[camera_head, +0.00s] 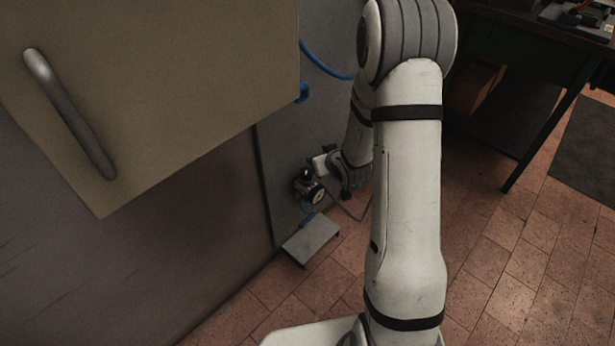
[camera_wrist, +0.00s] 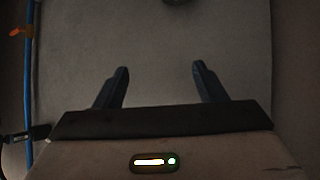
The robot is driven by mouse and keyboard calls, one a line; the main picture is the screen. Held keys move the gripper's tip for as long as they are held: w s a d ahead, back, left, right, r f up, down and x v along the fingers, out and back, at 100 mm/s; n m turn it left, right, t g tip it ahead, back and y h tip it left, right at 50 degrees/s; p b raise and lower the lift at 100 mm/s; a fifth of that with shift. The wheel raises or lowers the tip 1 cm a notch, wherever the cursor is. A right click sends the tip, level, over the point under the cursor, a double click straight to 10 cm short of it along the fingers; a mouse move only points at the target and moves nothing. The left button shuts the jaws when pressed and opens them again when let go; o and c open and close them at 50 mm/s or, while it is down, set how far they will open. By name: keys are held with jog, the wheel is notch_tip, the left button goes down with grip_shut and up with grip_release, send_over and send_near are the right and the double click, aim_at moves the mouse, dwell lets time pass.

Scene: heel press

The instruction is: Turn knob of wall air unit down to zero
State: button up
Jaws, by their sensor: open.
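The wall air unit (camera_head: 314,194), a small dark body with a round light-faced gauge, sits low on the grey wall panel in the head view. Its knob cannot be made out clearly there. My gripper (camera_wrist: 161,78) is open and empty in the wrist view, its two dark fingers apart before a plain grey surface. A dark rounded thing (camera_wrist: 178,2), perhaps part of the air unit, is cut off at the top edge, beyond the fingertips. In the head view my wrist is right beside the unit, and the fingers are not clearly seen.
A beige cabinet (camera_head: 190,75) with a metal handle (camera_head: 70,112) juts out at upper left. A blue hose (camera_head: 325,64) runs along the wall; a blue tube (camera_wrist: 29,80) shows at left in the wrist view. A grey plate (camera_head: 312,238) is below the unit.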

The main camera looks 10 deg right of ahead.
jog(key=t+y+b, duration=0.2)
jog(key=b, duration=0.1)
send_near(308, 173)
jog(key=w+f, duration=0.2)
jog(key=w, duration=0.1)
jog(key=x, duration=0.2)
jog(key=b+x, duration=0.1)
jog(key=x, duration=0.4)
jog(key=shift+w+a+r, duration=0.2)
jog(key=shift+w+a, duration=0.05)
jog(key=shift+a, duration=0.2)
jog(key=c, duration=0.9)
jog(key=shift+d, duration=0.15)
jog(key=shift+c, duration=0.3)
jog(key=shift+n, duration=0.3)
jog(key=shift+y, duration=0.3)
